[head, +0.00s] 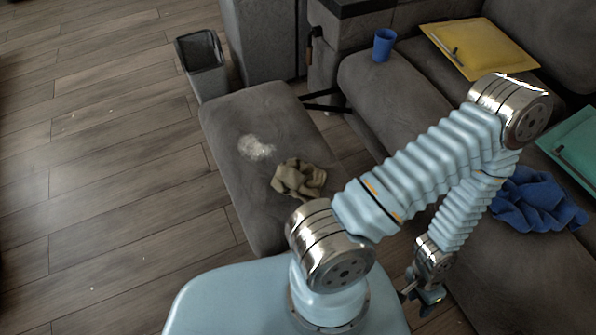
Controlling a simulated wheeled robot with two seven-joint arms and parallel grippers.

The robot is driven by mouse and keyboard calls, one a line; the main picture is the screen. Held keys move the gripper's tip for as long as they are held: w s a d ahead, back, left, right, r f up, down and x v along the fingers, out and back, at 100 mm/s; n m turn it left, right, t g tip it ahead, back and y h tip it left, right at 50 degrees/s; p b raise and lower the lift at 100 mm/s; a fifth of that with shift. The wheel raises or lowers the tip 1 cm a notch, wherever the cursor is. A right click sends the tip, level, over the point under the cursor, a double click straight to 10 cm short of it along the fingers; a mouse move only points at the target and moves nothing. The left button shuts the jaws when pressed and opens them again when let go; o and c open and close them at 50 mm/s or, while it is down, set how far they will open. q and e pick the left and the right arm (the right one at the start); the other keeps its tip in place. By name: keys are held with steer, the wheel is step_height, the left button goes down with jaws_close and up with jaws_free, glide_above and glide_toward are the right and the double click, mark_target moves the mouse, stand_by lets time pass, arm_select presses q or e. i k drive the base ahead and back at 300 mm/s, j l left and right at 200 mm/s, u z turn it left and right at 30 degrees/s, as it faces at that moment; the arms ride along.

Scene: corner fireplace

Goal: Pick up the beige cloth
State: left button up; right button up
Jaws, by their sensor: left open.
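The beige cloth (299,178) lies crumpled on the grey ottoman (262,220), near its right edge. A pale powdery patch (257,148) is on the ottoman just up and left of the cloth. My left gripper (420,298) is open and small in the view, low and to the right of the cloth, well apart from it. It hangs at the end of my folded arm, beside the sofa's front edge. Nothing shows between its fingers. My right gripper is not in view.
A blue cloth (540,203) lies on the grey sofa (495,262), partly behind my arm. A blue cup (384,45), a yellow flat item (482,50) and a teal one (574,140) are also there. A grey bin (201,62) stands behind the ottoman.

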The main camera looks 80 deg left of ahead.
mark_target(297, 179)
steer(key=l+u, duration=0.1)
steer(key=u, duration=0.35)
steer(key=i+l+u, duration=0.1)
steer(key=u, duration=0.35)
steer(key=l+u, duration=0.1)
steer(key=u, duration=0.35)
steer(key=l+u, duration=0.1)
steer(key=u, duration=0.35)
steer(key=l+u, duration=0.15)
steer(key=u, duration=0.3)
steer(key=l+u, duration=0.1)
steer(key=u, duration=0.3)
